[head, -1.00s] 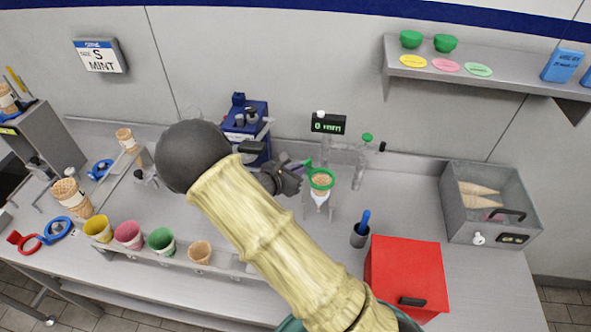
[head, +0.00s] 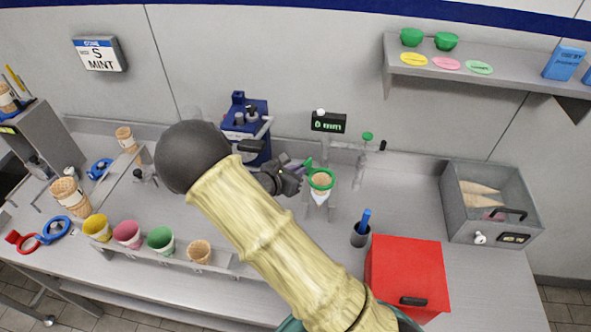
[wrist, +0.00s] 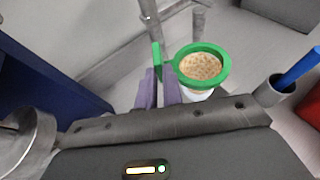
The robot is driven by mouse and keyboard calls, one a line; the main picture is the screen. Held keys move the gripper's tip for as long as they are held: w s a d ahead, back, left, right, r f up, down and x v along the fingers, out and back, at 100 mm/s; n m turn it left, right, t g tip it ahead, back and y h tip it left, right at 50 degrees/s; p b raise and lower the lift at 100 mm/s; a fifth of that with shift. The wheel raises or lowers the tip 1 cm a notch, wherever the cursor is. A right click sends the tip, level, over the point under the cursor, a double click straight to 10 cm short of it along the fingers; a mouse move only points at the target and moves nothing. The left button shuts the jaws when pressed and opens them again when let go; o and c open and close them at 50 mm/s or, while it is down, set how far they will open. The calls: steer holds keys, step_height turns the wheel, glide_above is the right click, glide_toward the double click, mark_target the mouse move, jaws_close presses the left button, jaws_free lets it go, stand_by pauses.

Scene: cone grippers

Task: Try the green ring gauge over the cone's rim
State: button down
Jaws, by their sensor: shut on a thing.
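The green ring gauge (head: 321,179) is at the cone's top in the head view, and it also shows in the wrist view (wrist: 222,62). The cone (head: 320,184) stands upright in a white holder; in the wrist view its tan top (wrist: 200,67) fills much of the ring's opening. The ring looks around or just over the rim; I cannot tell whether it touches. My gripper (head: 301,168) is left of the cone, with its purple fingers (wrist: 158,88) shut on the ring's green handle. The lower cone is mostly hidden in the wrist view.
A small display (head: 329,122) stands behind the cone. A blue device (head: 246,130) is left of it. A grey cup with a blue tool (head: 360,235) and a red box (head: 407,275) stand to the right front. Several coloured cups line the front left.

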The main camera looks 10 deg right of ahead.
steer(key=shift+f, duration=0.1)
steer(key=c, duration=1.5)
jaws_free()
steer(key=shift+o, duration=0.2)
steer(key=shift+a, duration=0.1)
steer(key=b+v, duration=0.2)
steer(key=v, duration=1.5)
steer(key=shift+r+b, duration=0.25)
steer(key=shift+b, duration=0.15)
steer(key=shift+s, duration=0.1)
